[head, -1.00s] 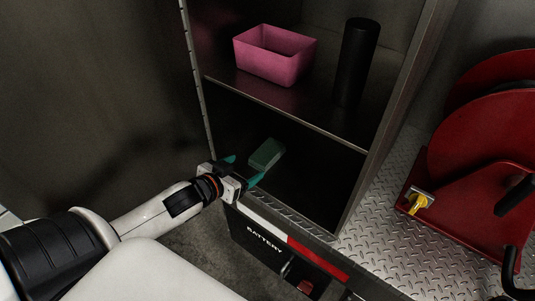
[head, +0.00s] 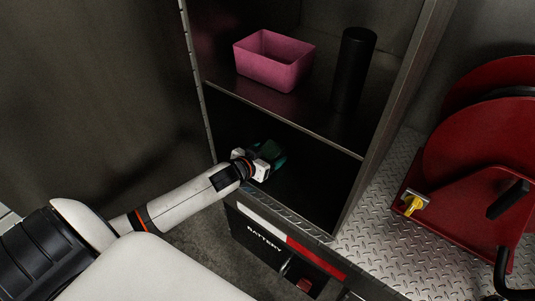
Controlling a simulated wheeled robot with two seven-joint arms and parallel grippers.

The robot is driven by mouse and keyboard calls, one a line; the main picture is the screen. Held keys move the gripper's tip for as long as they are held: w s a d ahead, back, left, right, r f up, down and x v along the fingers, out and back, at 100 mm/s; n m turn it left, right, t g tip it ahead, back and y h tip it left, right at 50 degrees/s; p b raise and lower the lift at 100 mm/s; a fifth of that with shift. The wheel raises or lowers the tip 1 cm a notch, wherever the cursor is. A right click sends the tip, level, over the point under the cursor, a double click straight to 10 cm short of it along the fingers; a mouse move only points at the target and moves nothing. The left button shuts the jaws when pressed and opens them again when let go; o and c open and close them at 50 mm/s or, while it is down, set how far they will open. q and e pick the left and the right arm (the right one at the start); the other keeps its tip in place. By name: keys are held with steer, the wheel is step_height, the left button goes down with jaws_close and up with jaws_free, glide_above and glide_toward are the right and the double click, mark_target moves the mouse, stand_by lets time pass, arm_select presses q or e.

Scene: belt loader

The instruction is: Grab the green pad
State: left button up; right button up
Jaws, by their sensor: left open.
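The green pad (head: 277,151) lies on the dark lower shelf of the metal cabinet. It is mostly hidden behind my left gripper (head: 270,158), which reaches into the lower compartment from the left. The gripper's teal fingertips are close to the pad and blend with it in the dim light. The jaws are open around or right beside the pad; I cannot tell which. My right gripper is not in view.
A pink bin (head: 273,75) and a black cylinder (head: 352,70) stand on the upper shelf (head: 318,123), above my gripper. The cabinet's side post (head: 385,130) bounds the opening on the right. A battery box (head: 262,240) sits below. A red reel (head: 480,150) stands at the right.

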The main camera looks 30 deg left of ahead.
arm_select(q)
steer(key=shift+c, duration=0.2)
steer(key=c, duration=1)
steer(key=shift+r, duration=0.1)
